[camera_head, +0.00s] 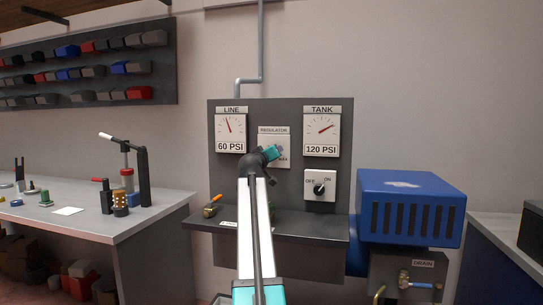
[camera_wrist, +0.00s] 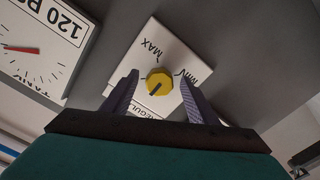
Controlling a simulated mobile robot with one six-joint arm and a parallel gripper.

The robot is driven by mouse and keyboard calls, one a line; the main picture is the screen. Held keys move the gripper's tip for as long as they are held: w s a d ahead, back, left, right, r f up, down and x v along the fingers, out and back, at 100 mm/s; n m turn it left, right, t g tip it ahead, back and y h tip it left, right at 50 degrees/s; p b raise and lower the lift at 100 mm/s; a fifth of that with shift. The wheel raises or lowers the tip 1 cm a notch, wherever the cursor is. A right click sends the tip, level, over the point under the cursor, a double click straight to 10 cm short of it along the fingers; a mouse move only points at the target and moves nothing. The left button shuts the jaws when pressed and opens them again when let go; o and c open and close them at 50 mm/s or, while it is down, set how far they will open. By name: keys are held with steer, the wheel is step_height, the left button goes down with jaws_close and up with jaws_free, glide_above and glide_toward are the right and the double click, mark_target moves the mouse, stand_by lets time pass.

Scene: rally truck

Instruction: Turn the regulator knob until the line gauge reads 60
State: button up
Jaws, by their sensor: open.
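The regulator knob (camera_wrist: 159,83) is a yellow dial with a dark pointer mark, on a white plate marked MAX and MIN. In the wrist view my gripper (camera_wrist: 160,92) is open, with one finger on each side of the knob and a gap to it. In the head view my gripper (camera_head: 271,153) is in front of the regulator plate (camera_head: 273,133), and my arm hides the knob. The line gauge (camera_head: 230,131) is at the panel's upper left; its needle points up and slightly left, and its readout shows 60 PSI.
The tank gauge (camera_head: 321,131) reads 120 PSI at the panel's upper right. Below it is an OFF/ON switch (camera_head: 319,187). A blue box unit (camera_head: 410,205) stands right of the panel. A workbench (camera_head: 90,217) with tools is at left.

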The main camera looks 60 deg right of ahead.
steer(key=v, duration=1.3)
steer(key=shift+p, duration=0.35)
steer(key=shift+s, duration=0.1)
stand_by(0.3)
